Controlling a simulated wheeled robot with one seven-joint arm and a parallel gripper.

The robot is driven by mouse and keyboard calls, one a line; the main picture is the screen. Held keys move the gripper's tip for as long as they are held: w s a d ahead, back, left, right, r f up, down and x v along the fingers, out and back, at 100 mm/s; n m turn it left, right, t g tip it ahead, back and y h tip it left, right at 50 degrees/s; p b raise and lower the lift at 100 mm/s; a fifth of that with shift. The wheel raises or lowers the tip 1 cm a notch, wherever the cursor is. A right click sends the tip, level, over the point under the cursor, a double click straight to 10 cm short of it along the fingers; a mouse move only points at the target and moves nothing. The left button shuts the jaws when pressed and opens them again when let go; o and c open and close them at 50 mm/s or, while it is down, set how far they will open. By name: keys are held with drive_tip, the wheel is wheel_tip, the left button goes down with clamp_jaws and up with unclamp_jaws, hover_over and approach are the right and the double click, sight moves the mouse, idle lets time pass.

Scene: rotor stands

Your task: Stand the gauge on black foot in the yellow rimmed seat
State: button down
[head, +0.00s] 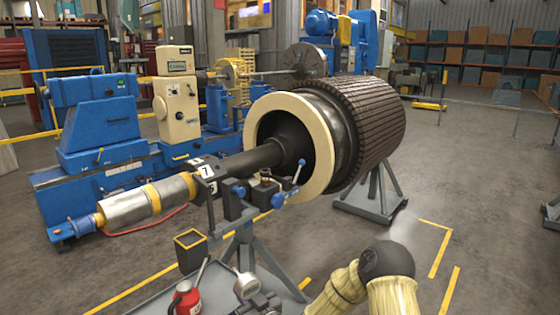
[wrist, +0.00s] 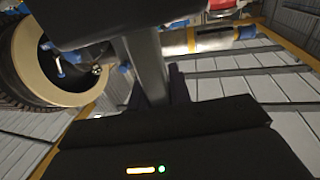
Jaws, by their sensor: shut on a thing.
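The gauge (head: 246,285) shows its round pale dial at the bottom of the head view, just above my gripper (head: 258,304). My gripper is shut on the gauge. The gauge's black foot cannot be made out in the head view. The yellow rimmed seat (head: 190,240) is a dark square holder with a yellow upper edge, up and to the left of the gauge and apart from it.
A red bottle (head: 184,301) stands left of the gauge, below the seat, on a grey tray surface (head: 150,303). Behind it, a grey stand (head: 246,250) supports a large rotor (head: 368,120). Blue machinery (head: 100,130) is at left. Open floor lies at right.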

drive_tip(key=s+d+f+m+t+h, duration=0.15)
drive_tip(key=d+f+m+h, duration=0.3)
drive_tip(key=d+f, duration=0.6)
drive_tip(key=s+d+f+m+t+h, duration=0.1)
drive_tip(key=d+f+m+t+h, duration=0.15)
drive_tip(key=d+f+h, duration=0.8)
drive_tip(key=s+d+r+y+p, duration=0.2)
drive_tip(key=r+p, duration=0.5)
drive_tip(key=r, duration=0.2)
drive_tip(key=s+d+r+y+p, duration=0.2)
drive_tip(key=r+p, duration=0.4)
drive_tip(key=r, duration=0.4)
drive_tip(key=shift+s+g+p, duration=0.25)
drive_tip(key=shift+g+p, duration=0.05)
drive_tip(key=shift+p, duration=0.1)
drive_tip(key=s+f, duration=0.4)
drive_tip(key=f, duration=0.1)
drive_tip(key=shift+s+f, duration=0.2)
